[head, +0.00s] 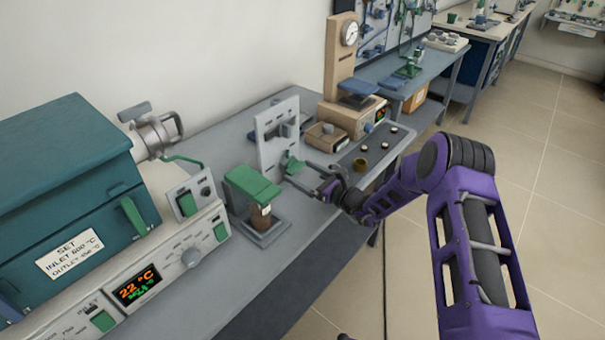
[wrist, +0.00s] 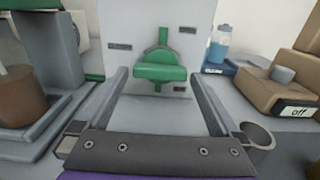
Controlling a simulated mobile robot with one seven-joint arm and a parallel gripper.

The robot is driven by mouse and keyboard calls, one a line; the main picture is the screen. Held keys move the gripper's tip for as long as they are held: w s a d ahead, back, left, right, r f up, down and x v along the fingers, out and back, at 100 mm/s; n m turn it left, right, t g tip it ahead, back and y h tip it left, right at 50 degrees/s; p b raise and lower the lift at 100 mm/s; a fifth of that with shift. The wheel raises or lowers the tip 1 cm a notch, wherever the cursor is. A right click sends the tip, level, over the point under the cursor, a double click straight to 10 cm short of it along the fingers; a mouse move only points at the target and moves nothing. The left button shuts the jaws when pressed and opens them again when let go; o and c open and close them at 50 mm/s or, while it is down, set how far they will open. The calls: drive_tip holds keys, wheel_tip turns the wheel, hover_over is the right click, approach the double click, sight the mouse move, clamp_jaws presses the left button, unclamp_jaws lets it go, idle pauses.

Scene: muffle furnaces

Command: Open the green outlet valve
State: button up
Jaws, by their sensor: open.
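The green outlet valve (head: 294,166) is a green handle low on the front of an upright grey panel (head: 271,146). In the wrist view the valve handle (wrist: 160,73) lies crosswise, with a green stem rising above it and small dark labels on the panel around it. My gripper (head: 303,172) faces the panel at valve height. In the wrist view its two fingers (wrist: 159,80) are spread wide, one on each side of the handle, with nothing held between them. I cannot tell how far the fingertips are from the handle.
A teal furnace (head: 70,150) showing 22 °C stands at left. A green-topped device (head: 251,184) with a brown jar is left of my gripper. A tan device with an "off" display (wrist: 294,111) and a small cup (head: 360,163) are at right. Open floor lies right of the bench.

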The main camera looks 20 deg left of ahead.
drive_tip(key=shift+a, duration=0.1)
drive_tip(key=c, duration=1.1)
drive_tip(key=shift+c, duration=0.2)
drive_tip(key=shift+m, duration=0.3)
drive_tip(key=m+b, duration=0.1)
drive_tip(key=m, duration=0.2)
drive_tip(key=shift+f+m, duration=0.1)
drive_tip(key=shift+m, duration=0.2)
drive_tip(key=m, duration=0.4)
drive_tip(key=shift+m, duration=0.3)
drive_tip(key=m, duration=0.4)
drive_tip(key=shift+s+p, duration=0.1)
drive_tip(key=shift+p, duration=0.2)
drive_tip(key=m, duration=0.5)
drive_tip(key=shift+r, duration=0.2)
drive_tip(key=shift+s+m, duration=0.1)
drive_tip(key=shift+m, duration=0.2)
